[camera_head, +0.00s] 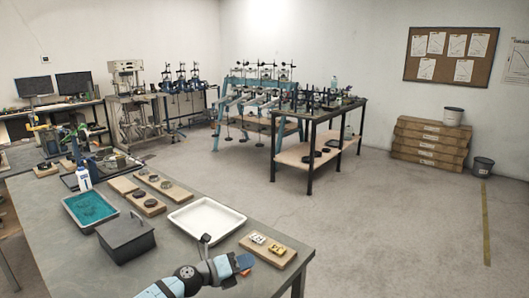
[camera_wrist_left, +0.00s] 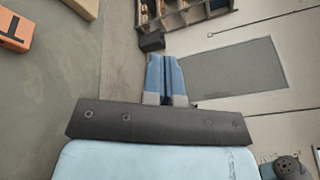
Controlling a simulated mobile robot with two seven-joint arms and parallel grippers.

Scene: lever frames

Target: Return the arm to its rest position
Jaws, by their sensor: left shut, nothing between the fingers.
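My left arm comes in at the bottom of the head view, over the front of the workbench (camera_head: 75,270). Its gripper (camera_head: 243,262) has blue fingertips and is in front of a wooden board (camera_head: 278,257) holding a white and a yellow piece. In the left wrist view the two blue fingers (camera_wrist_left: 166,80) are together with nothing between them. My right gripper is in neither view.
On the bench are a white tray (camera_head: 206,219), a dark lidded box (camera_head: 126,238), a teal-filled tray (camera_head: 91,208) and a spray bottle (camera_head: 83,178). Wooden boards with dark discs (camera_head: 144,201) lie behind. Open floor (camera_head: 400,230) is on the right.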

